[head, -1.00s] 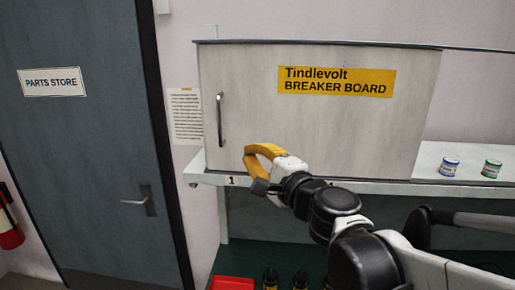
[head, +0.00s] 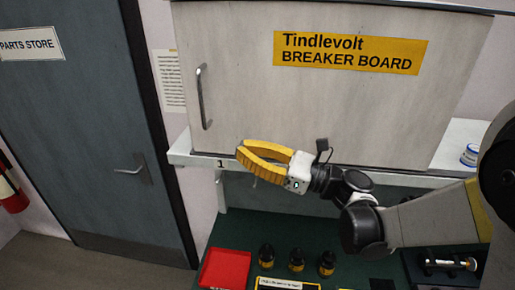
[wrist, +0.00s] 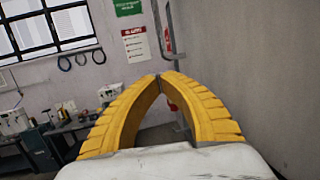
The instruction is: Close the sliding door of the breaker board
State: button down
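The breaker board's door (head: 310,110) is a large pale panel with a yellow "Tindlevolt BREAKER BOARD" label (head: 350,53). It stands above the white shelf in the head view. A vertical metal bar handle (head: 201,98) is near its left edge. The panel reaches close to the shelf's left end, and no open gap shows at its front. My gripper (head: 240,152) has yellow fingers pointing left, in front of the panel's lower edge, below and right of the handle. The fingertips meet with nothing between them, as the wrist view (wrist: 159,78) also shows. Neither finger is on the handle.
A white shelf edge (head: 182,160) marked "1" runs under the panel. Below are a red tray (head: 226,268) and several black bottles (head: 297,259) on a green surface. A small jar (head: 469,155) stands at right. A grey door (head: 75,130) is at left.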

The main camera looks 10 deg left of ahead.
jog(key=p+x, duration=0.2)
jog(key=x, duration=0.6)
jog(key=shift+w+a, duration=0.1)
jog(key=shift+w, duration=0.1)
jog(key=shift+a+b, duration=0.65)
jog(key=shift+a, duration=0.35)
